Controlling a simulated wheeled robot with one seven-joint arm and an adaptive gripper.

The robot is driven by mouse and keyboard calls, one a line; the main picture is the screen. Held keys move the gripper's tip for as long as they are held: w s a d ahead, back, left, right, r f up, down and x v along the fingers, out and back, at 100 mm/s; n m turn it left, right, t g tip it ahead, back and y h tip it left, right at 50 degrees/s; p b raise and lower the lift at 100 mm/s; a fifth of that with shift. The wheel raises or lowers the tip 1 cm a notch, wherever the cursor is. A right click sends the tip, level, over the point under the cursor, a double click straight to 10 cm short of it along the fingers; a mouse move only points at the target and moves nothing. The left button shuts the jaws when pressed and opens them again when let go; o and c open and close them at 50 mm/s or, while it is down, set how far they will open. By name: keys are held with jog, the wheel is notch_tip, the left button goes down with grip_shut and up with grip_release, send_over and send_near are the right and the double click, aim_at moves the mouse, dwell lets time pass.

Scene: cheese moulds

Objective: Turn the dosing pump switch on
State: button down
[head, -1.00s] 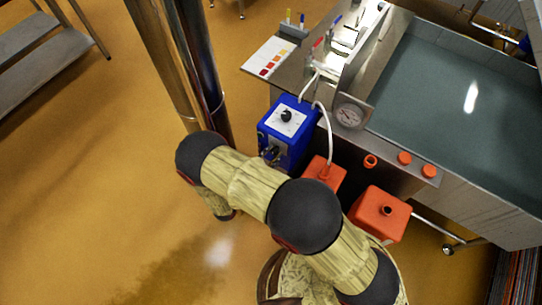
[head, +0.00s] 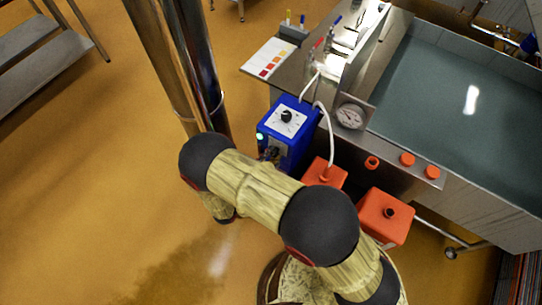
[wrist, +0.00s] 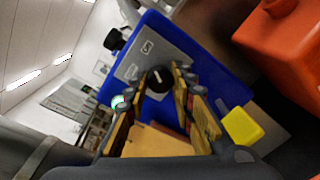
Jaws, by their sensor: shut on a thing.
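The dosing pump is a blue box (head: 290,148) beside the steel vat, with a black dial (head: 287,116) on its white top plate. A green light (head: 260,136) glows on its left side; it also shows in the wrist view (wrist: 118,102). In the wrist view, a black knob, the switch (wrist: 160,79), sits on the grey panel (wrist: 143,52) of the blue face. My gripper (wrist: 168,86) is shut on this switch, a finger on each side. In the head view my gripper (head: 270,154) is at the pump's front, partly hidden by my arm.
Two orange containers, one (head: 324,172) with a white hose and one (head: 384,215) apart, stand right of the pump. The vat (head: 450,95) fills the right side. A steel column (head: 185,65) stands behind.

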jog(key=shift+f, duration=0.1)
jog(key=c, duration=1.5)
grip_release()
jog(key=f+v, duration=0.1)
jog(key=v, duration=1.1)
jog(key=shift+r, duration=0.5)
